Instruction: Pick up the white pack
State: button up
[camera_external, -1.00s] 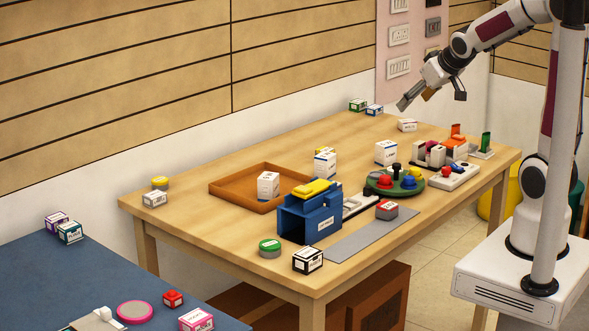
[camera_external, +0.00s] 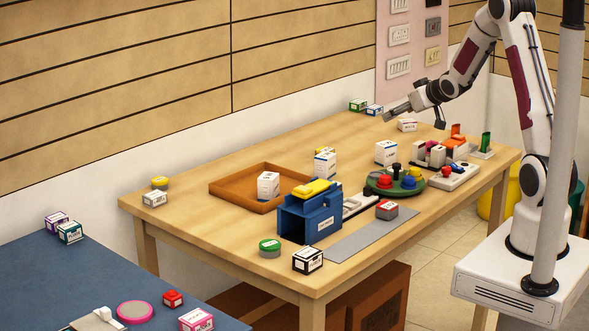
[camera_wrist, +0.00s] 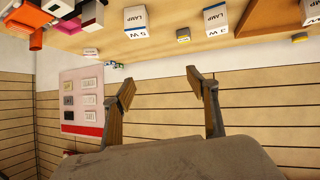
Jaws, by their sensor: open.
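Several white packs show, and I cannot tell which one the task means. One upright white pack (camera_external: 268,186) stands in the brown tray. Another (camera_external: 325,163) stands by the tray's right side, with a yellow top behind it. A third (camera_external: 386,153) stands behind the green round tray. A lower white box (camera_external: 407,125) lies near the far edge. My gripper (camera_external: 387,118) is above the table's far part, left of that low box, open and empty.
The brown tray (camera_external: 226,194), blue holder (camera_external: 310,218) and green round tray (camera_external: 372,190) stand on the wooden table (camera_external: 200,225). Colored blocks and switches crowd the right side. The slatted wall (camera_external: 300,60) is behind. Table space left of my gripper is mostly clear.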

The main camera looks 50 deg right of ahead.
jog(key=t, duration=0.2)
send_near(391, 145)
jog(key=w, duration=0.2)
jog(key=shift+d+f+m+y, duration=0.3)
jog(key=shift+d+f, duration=0.3)
jog(key=shift+d, duration=0.1)
jog(key=shift+w, duration=0.1)
jog(key=shift+x, duration=1.3)
jog(key=shift+a, duration=0.1)
jog(key=shift+a+x, duration=0.15)
jog(key=shift+x, duration=0.6)
jog(key=shift+a+x, duration=0.15)
jog(key=shift+x, duration=1.75)
jog(key=shift+r, duration=0.15)
